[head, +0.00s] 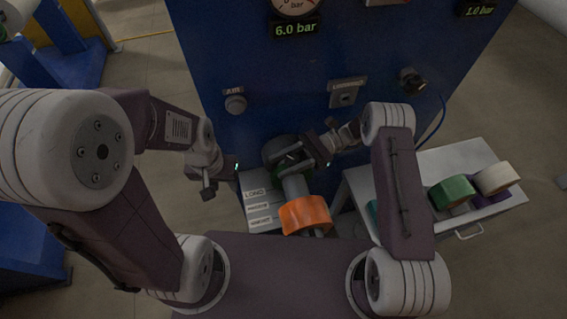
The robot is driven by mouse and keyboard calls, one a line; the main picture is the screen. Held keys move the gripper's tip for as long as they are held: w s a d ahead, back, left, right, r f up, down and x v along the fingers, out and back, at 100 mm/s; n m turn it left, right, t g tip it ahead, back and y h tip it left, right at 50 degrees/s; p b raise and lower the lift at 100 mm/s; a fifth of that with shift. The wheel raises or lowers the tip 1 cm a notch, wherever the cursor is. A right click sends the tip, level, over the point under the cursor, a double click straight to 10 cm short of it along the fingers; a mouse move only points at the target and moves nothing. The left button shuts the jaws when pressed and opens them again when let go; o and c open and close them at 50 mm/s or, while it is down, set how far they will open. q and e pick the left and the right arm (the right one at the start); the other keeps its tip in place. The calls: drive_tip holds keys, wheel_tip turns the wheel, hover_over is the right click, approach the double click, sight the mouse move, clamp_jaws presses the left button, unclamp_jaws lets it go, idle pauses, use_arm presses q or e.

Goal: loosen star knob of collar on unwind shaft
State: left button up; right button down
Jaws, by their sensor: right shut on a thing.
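The unwind shaft (295,187) is a grey cylinder that sticks out from the blue machine front, with an orange roll (305,215) at its near end. A dark round collar (272,150) sits at the shaft's far end, close to the panel. My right gripper (287,164) reaches in from the right and is shut at the collar, on what appears to be its star knob. The fingers hide the knob itself. My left gripper (209,192) hangs left of the shaft, apart from it. Its jaws are too small and dark to read.
A white cart (440,163) at right carries green (452,190) and cream (495,178) rolls. The blue panel (290,70) has a gauge (296,6), a 6.0 bar display (296,29) and knobs. A label plate (259,204) lies left of the shaft.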

drive_tip(key=c, duration=0.8)
unclamp_jaws()
drive_tip(key=b+v, duration=0.1)
drive_tip(key=v, duration=0.1)
drive_tip(key=b+v, duration=0.1)
drive_tip(key=v, duration=0.1)
drive_tip(key=b+v, duration=0.1)
drive_tip(key=v, duration=0.1)
drive_tip(key=shift+f, duration=0.35)
drive_tip(key=shift+w+d+r+p, duration=0.2)
drive_tip(key=shift+w+d+p, duration=0.1)
drive_tip(key=shift+d+p, duration=0.15)
drive_tip(key=shift+w+d+r+p, duration=0.25)
drive_tip(key=shift+w+d+p, duration=0.1)
drive_tip(key=shift+d, duration=0.1)
drive_tip(key=shift+w+d+f, duration=0.1)
drive_tip(key=shift+d, duration=0.25)
